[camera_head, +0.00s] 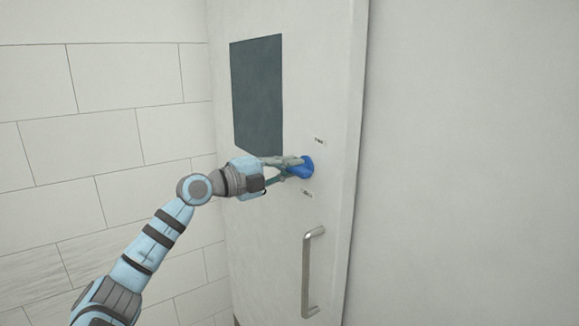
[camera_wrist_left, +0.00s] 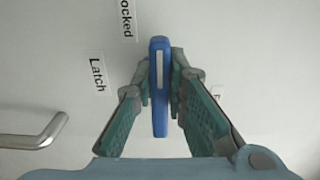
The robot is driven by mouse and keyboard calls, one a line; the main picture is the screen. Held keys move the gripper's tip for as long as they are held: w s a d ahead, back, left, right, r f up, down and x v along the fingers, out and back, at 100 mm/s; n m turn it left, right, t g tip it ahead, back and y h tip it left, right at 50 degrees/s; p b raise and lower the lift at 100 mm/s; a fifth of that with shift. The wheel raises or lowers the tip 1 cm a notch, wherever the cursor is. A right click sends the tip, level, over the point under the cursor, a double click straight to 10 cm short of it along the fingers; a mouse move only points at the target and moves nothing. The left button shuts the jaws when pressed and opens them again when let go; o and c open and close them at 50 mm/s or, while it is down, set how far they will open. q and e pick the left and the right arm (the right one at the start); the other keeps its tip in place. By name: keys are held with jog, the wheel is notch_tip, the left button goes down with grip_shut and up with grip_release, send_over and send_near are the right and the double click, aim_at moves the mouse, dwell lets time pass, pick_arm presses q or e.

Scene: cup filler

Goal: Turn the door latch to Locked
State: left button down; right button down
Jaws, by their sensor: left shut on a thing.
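The blue door latch (camera_head: 306,168) is on the white door, above the handle, and shows in the left wrist view (camera_wrist_left: 160,90) as a narrow blue bar with a white stripe near its upper end. There the bar stands about upright in the picture. My left gripper (camera_head: 288,168) is shut on the latch, one finger on each side. A label ending in "ocked" (camera_wrist_left: 127,18) is at the wrist view's upper left, a "Latch" label (camera_wrist_left: 97,73) below it. A third label (camera_wrist_left: 217,95) is mostly hidden behind the right finger. My right gripper is not in view.
The door (camera_head: 270,225) has a dark window panel (camera_head: 257,95) at upper left and a metal pull handle (camera_head: 312,272) below the latch. The handle's end also shows at the wrist view's left (camera_wrist_left: 40,135). A tiled wall (camera_head: 100,130) is at left, a plain wall (camera_head: 470,160) at right.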

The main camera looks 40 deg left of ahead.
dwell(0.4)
pick_arm(q)
jog(key=c, duration=1.6)
grip_release()
notch_tip(320, 180, up, 10)
jog(key=shift+a+f, duration=0.1)
jog(key=shift+s+d+r, duration=0.15)
jog(key=shift+d+r, duration=0.05)
jog(key=shift+d, duration=0.05)
